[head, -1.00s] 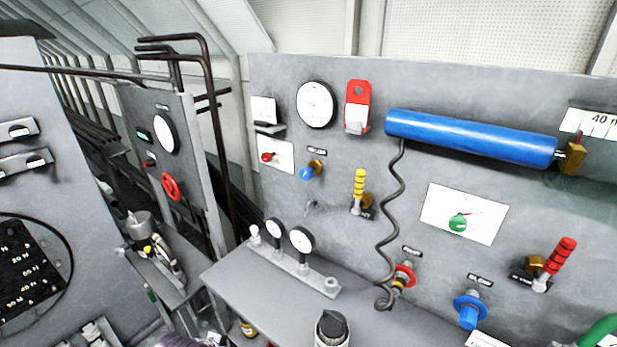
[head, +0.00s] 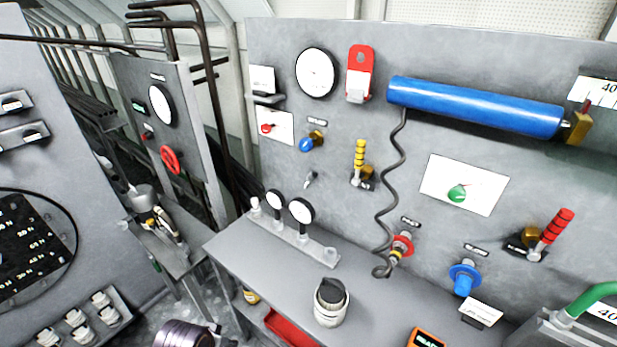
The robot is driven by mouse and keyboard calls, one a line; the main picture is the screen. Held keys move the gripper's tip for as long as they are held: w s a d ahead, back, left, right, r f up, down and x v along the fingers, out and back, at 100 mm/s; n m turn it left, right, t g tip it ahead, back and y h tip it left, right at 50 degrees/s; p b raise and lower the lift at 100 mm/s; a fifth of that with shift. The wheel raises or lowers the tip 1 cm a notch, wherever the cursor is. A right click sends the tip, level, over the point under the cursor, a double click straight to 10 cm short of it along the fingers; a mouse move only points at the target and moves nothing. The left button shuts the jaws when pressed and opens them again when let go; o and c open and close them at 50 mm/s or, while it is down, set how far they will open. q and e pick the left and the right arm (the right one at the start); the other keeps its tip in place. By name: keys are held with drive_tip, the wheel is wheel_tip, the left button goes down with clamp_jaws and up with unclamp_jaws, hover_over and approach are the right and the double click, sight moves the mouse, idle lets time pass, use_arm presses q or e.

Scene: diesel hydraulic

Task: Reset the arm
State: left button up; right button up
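Neither of my arms nor grippers shows in the head view. The view holds a grey hydraulic panel with a blue cylinder (head: 475,106) mounted across its upper right. A brass block (head: 576,127) sits at the cylinder's right end. A red-handled lever (head: 556,230) tilts up to the right, and a yellow-handled lever (head: 360,156) stands nearly upright. A green knob (head: 457,193) is on a white plate. A red fitting (head: 402,245) with a coiled dark hose and a blue fitting (head: 464,278) are lower on the panel.
A grey bench (head: 285,262) runs below the panel, carrying two small gauges and a dark-capped white cylindrical part (head: 331,301). An orange device (head: 426,338) is at the bottom edge. A side panel with a red handwheel (head: 171,159) stands left. Dark pipes rise behind it.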

use_arm(q)
drive_tip(key=s+f+g+b, duration=0.1)
drive_tip(key=s+f, duration=0.1)
drive_tip(key=f, duration=1.4)
drive_tip(key=s+f+b, duration=0.1)
drive_tip(key=s+f, duration=0.1)
drive_tip(key=f, duration=1.4)
drive_tip(key=s+a+f+b, duration=0.1)
drive_tip(key=s+a+f, duration=0.1)
drive_tip(key=s+f, duration=0.8)
drive_tip(key=s+a+f+g, duration=0.1)
drive_tip(key=s+a+f, duration=0.1)
drive_tip(key=s+f, duration=0.8)
drive_tip(key=shift+s+f+b, duration=0.3)
drive_tip(key=shift+s+b, duration=0.1)
drive_tip(key=shift+s, duration=0.6)
